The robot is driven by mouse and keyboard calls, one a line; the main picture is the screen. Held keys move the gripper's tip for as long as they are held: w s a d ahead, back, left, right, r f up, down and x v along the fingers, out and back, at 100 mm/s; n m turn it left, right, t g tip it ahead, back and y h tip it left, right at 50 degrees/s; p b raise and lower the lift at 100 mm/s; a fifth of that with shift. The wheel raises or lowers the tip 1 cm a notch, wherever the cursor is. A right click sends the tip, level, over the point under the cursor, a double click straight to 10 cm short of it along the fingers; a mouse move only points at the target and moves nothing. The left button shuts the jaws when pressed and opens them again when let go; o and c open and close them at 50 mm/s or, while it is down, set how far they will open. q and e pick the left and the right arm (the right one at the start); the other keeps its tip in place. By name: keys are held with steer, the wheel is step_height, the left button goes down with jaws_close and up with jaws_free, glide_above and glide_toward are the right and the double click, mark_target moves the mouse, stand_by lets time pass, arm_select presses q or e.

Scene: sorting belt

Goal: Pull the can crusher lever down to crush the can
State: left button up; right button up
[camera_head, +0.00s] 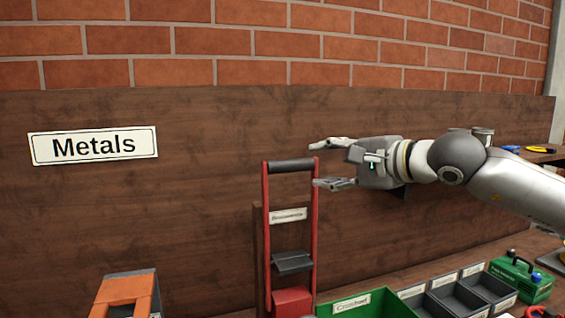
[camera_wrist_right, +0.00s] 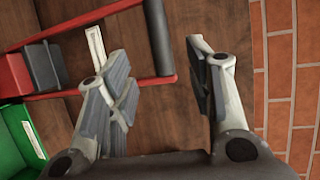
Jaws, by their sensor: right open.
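The can crusher has a red lever frame (camera_head: 267,220) that stands upright against the wooden panel. Its dark lever handle (camera_head: 291,165) is at the top; in the right wrist view the handle (camera_wrist_right: 160,35) lies just beyond the fingers, towards the left finger. A dark grey block (camera_head: 292,262) and a red block (camera_head: 292,301) sit low inside the frame. I cannot make out a can. My right gripper (camera_head: 326,164) is open and empty, its fingers pointing left, beside the handle's right end. Whether it touches the handle is unclear. My left gripper is not in view.
A green bin (camera_head: 376,305) labelled "Crushed" stands right of the crusher, with dark grey bins (camera_head: 458,297) beyond it. A green box (camera_head: 520,280) is at the far right. An orange and grey object (camera_head: 127,292) is at lower left. A "Metals" sign (camera_head: 93,146) hangs on the panel.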

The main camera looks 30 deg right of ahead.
mark_target(295, 164)
steer(key=p+x, duration=0.5)
steer(key=shift+w+a+r+p, duration=0.1)
steer(key=shift+w+a+p, duration=0.05)
steer(key=shift+w+p, duration=0.25)
steer(key=shift+p+x, duration=0.95)
steer(key=shift+x, duration=0.2)
steer(key=shift+p+x, duration=0.45)
steer(key=shift+x, duration=0.3)
steer(key=shift+w+a+f, duration=0.15)
steer(key=shift+w+f, duration=0.2)
steer(key=shift+w, duration=0.15)
jaws_close()
